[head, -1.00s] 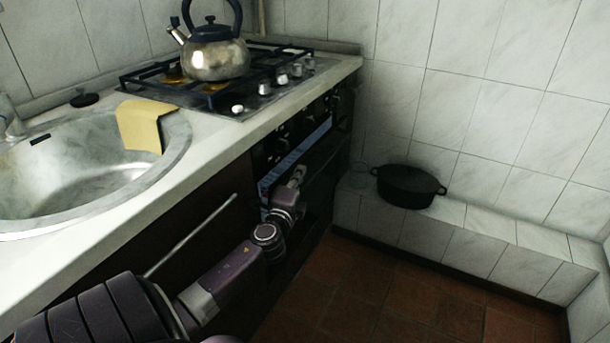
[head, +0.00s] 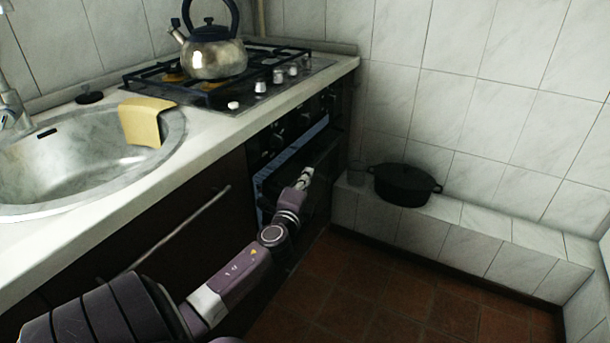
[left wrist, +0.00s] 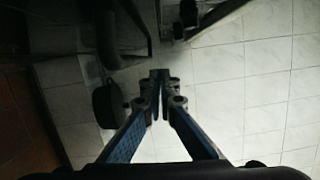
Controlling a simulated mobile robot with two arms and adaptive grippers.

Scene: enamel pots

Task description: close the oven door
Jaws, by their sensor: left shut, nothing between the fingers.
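The oven (head: 285,140) is built into the dark cabinet under the hob. Its dark door (head: 322,160) stands partly open, with a pale blue-grey strip showing behind its top edge. My left gripper (head: 306,176) is at the outer front of the door, shut and empty; I cannot tell whether it touches. In the left wrist view the fingertips (left wrist: 160,77) meet, and dark surfaces lie beyond them at the top. My right gripper is not in view.
A kettle (head: 217,55) stands on the hob. A yellow cloth (head: 146,122) hangs over the sink edge (head: 176,125). A black pot (head: 404,186) sits on the tiled ledge (head: 470,222) at right. The brown floor (head: 400,285) before the ledge is clear.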

